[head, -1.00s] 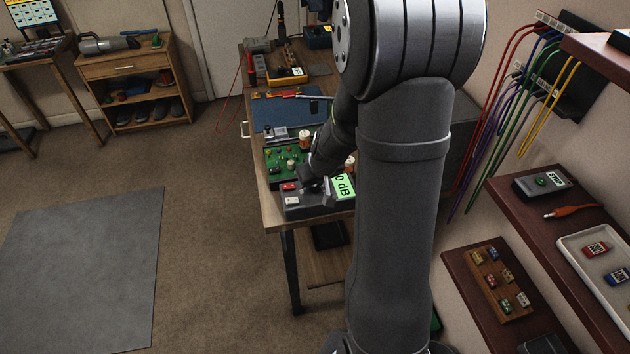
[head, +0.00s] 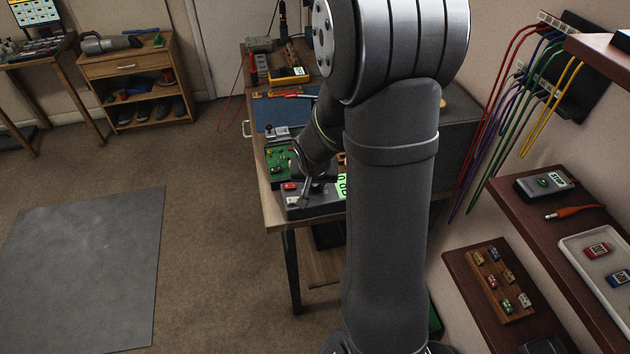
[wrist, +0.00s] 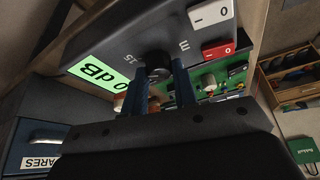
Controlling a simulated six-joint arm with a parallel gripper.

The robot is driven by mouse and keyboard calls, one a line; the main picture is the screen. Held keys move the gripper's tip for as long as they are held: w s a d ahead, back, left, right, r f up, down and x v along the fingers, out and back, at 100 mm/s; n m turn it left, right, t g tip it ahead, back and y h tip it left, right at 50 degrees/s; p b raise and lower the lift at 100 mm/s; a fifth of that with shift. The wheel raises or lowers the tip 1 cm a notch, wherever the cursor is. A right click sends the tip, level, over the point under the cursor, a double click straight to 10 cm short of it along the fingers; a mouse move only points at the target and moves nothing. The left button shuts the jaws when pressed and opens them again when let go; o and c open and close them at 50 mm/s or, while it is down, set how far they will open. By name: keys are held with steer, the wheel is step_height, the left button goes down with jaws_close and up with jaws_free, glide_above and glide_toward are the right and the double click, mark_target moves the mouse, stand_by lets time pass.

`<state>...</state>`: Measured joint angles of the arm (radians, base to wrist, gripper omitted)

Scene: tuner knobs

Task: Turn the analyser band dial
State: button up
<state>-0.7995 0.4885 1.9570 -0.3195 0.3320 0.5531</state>
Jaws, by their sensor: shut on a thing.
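The analyser is a grey box (head: 318,208) at the near end of the workbench in the head view. Its green display (wrist: 99,70) reads "0 dB" in the wrist view, with the first digits possibly cut off. The band dial is a dark round knob (wrist: 157,60) on the grey panel, with "15" and another mark printed beside it. My gripper (wrist: 162,80) is shut on the dial, one finger on each side. In the head view my gripper (head: 308,190) is at the box top, and my arm hides part of the display (head: 341,188).
A red switch (wrist: 218,50) and a white switch (wrist: 210,13) sit on the panel close to the dial. A green circuit board (head: 277,165) lies behind the box. A drawer labelled "SPARES" (wrist: 41,163) shows at lower left in the wrist view.

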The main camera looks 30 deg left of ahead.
stand_by(0.5)
steer(key=o, duration=1)
steer(key=shift+r, duration=0.1)
steer(key=v, duration=1.7)
steer(key=shift+r, duration=0.15)
steer(key=x, duration=1.7)
